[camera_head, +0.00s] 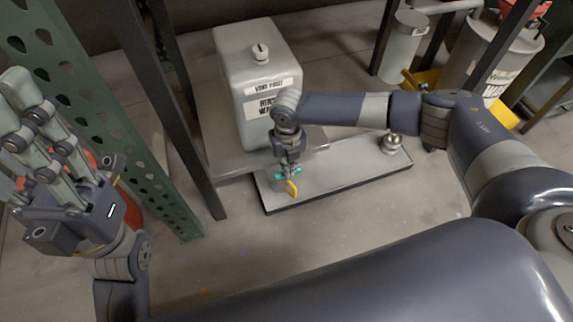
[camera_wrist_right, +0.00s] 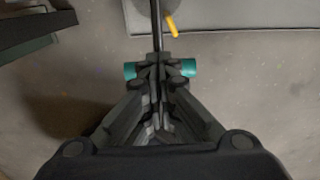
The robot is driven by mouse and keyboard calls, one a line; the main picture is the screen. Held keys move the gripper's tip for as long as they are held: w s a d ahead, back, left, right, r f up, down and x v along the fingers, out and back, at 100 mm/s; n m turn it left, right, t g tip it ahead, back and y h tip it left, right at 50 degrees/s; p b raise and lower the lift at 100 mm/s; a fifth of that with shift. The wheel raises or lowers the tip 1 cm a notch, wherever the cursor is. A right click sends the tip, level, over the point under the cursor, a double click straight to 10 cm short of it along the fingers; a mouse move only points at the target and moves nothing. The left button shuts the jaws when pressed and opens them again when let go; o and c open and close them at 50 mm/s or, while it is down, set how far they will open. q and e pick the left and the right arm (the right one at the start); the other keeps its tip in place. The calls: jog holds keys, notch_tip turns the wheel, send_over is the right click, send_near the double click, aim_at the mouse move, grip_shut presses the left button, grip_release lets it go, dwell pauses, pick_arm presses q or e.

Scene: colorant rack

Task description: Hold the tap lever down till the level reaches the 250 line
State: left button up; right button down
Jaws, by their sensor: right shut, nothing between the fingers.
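A pale grey tank (camera_head: 258,75) with two labels stands on a low grey platform. My right gripper (camera_head: 287,172) is in front of the tank's lower front, pointing down, with teal parts at its fingers. In the right wrist view the right gripper (camera_wrist_right: 159,65) is shut with nothing between its fingers. A small yellow piece (camera_head: 292,188) shows just below the gripper, and in the wrist view (camera_wrist_right: 172,25) it lies beyond the fingertips. A thin dark rod (camera_wrist_right: 157,25) is beside it. I cannot make out the tap lever, the measuring vessel, the 250 line or any liquid level.
A grey tray (camera_head: 340,167) lies in front of the tank, with a small round metal object (camera_head: 391,143) at its right end. A green perforated post (camera_head: 110,130) stands at left, beside my left gripper (camera_head: 30,100). Grey canisters (camera_head: 402,45) stand at back right.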

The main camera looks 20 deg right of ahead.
jog(key=shift+f+b, duration=0.65)
jog(key=shift+f, duration=0.6)
dwell(6.8)
